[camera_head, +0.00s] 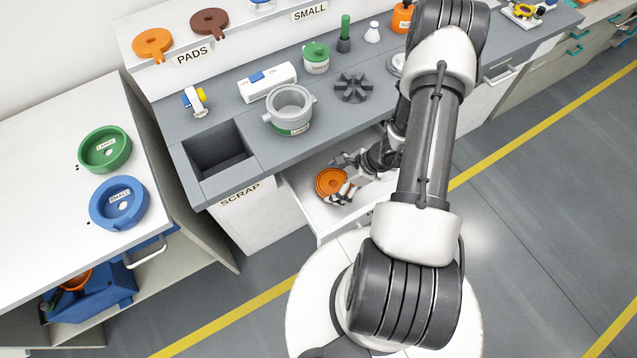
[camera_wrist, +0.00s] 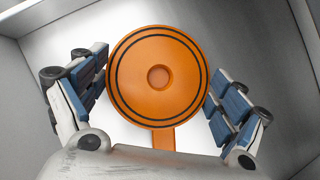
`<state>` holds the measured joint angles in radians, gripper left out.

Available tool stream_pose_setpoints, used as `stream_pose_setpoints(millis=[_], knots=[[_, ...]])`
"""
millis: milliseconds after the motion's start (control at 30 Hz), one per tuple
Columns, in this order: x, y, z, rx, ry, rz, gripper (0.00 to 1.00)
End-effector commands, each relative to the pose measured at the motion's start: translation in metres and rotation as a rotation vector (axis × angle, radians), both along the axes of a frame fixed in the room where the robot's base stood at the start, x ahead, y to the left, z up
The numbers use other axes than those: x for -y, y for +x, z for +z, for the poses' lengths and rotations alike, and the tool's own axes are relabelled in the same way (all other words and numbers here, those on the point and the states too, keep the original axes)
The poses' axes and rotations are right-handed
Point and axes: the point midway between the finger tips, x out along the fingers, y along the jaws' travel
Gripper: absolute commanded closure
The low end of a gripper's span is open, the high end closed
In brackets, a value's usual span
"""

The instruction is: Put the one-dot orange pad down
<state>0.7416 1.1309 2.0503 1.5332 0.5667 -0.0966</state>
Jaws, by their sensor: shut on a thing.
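The orange pad (camera_head: 331,182) is round, with a short handle, dark rings and one central dot. It is low inside the open white drawer (camera_head: 318,222). My gripper (camera_head: 341,179) is shut on the pad, with a finger on either side of it. In the wrist view the pad (camera_wrist: 158,105) sits between the blue-padded fingers of my gripper (camera_wrist: 158,85), its handle toward the palm. The pad is over the pale drawer floor; I cannot tell whether it touches it.
Grey drawer walls (camera_wrist: 20,75) surround the gripper closely. Above is the grey worktop (camera_head: 235,108) with a grey pot (camera_head: 290,105) and a scrap bin opening (camera_head: 218,150). Another orange pad (camera_head: 152,42) and a brown pad (camera_head: 209,22) lie on the PADS shelf.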

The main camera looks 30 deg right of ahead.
Motion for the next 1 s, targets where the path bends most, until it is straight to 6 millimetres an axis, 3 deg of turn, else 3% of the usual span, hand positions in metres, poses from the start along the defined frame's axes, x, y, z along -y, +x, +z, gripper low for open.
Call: stream_pose_setpoints(millis=[433, 533, 1000], knots=[[-0.046, 0.032, 0.0, 0.0, 0.001, 0.004, 0.41], [-0.043, 0.031, -0.012, -0.002, 0.002, -0.003, 0.41], [-0.043, 0.031, -0.017, -0.002, 0.001, -0.001, 0.41]])
